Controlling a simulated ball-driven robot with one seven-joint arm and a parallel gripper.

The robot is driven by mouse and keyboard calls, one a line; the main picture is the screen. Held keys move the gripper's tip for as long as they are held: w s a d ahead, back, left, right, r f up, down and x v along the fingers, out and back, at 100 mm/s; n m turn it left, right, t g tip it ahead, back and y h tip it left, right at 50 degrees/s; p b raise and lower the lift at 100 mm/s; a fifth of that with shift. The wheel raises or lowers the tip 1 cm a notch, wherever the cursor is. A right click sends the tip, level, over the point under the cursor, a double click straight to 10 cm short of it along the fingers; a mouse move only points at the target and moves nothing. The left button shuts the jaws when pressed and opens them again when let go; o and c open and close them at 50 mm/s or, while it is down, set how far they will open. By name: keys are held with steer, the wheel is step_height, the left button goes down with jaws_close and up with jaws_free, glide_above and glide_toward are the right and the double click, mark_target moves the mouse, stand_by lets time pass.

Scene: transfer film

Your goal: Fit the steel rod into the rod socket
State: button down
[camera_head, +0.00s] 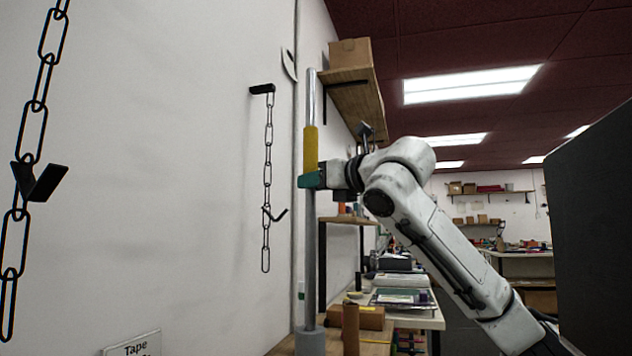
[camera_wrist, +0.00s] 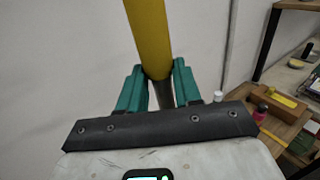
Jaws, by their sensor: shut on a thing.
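The steel rod (camera_head: 310,265) stands about upright along the wall, with a yellow sleeve (camera_head: 310,148) on its upper part. The sleeve also shows in the wrist view (camera_wrist: 148,38). My gripper (camera_head: 311,180) has teal fingers shut on the rod at the lower end of the sleeve; they also flank it in the wrist view (camera_wrist: 158,75). A grey cylinder, which looks like the rod socket (camera_head: 310,343), is at the bottom of the head view. The rod's lower end meets its top in the picture; I cannot tell whether it is inside.
Black chains hang on the white wall from a hook (camera_head: 262,89). A shelf with a cardboard box (camera_head: 350,53) is right of the rod's top. A brown cylinder (camera_head: 350,328) stands right of the socket. A bench with trays (camera_head: 402,298) lies behind.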

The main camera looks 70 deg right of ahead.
steer(key=shift+f+b, duration=3.25)
steer(key=shift+f, duration=2.3)
steer(key=c, duration=0.7)
jaws_free()
steer(key=shift+f, duration=0.1)
steer(key=p, duration=0.2)
glide_toward(314, 238)
steer(key=s, duration=0.1)
steer(key=shift+s+a, duration=0.2)
steer(key=shift+a, duration=0.15)
